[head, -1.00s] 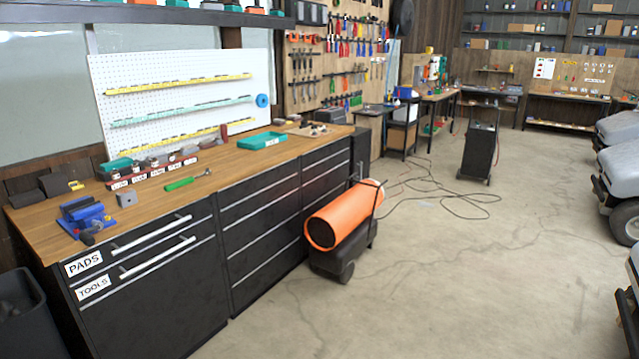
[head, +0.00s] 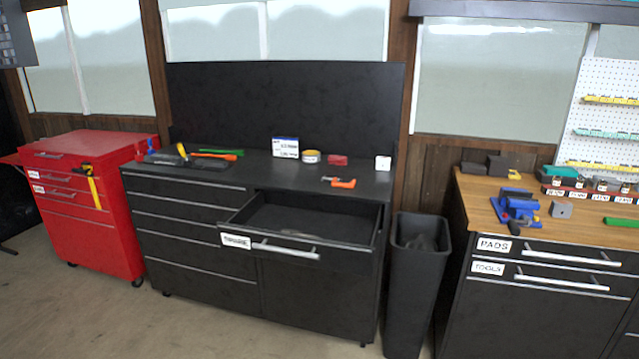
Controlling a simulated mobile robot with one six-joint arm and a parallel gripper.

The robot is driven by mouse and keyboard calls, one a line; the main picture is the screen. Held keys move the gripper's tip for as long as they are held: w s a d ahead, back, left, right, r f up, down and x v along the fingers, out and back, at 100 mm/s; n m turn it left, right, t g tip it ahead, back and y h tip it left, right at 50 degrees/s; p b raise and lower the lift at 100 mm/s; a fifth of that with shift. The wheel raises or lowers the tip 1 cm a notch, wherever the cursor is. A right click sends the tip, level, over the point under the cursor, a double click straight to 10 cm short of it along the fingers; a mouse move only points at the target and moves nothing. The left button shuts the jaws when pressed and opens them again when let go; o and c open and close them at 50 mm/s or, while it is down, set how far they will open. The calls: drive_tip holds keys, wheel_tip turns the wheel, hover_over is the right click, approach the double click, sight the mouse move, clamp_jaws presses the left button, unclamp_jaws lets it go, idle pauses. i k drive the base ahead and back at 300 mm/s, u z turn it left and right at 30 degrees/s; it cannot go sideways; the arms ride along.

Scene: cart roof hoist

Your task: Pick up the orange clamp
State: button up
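An orange clamp (head: 343,183) lies on the black workbench top (head: 270,177), near its front edge and right of the middle. It is just above and behind the right part of an open drawer (head: 300,217). A long orange-handled tool (head: 214,155) lies further left on the same top; its exact kind is hard to tell. My gripper does not show in the head view.
The open drawer juts out from the bench front and looks empty. A black bin (head: 416,270) stands right of the bench, before a wooden-topped cabinet (head: 480,205) with a blue vise. A red tool cabinet (head: 85,205) stands left. Floor in front is clear.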

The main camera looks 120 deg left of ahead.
sight(334, 182)
drive_tip(key=u, duration=4.7)
drive_tip(key=i, duration=0.1)
drive_tip(key=z, duration=3.4)
drive_tip(key=k, duration=0.2)
drive_tip(key=u, duration=2.15)
drive_tip(key=k, duration=0.25)
drive_tip(key=u, duration=1.1)
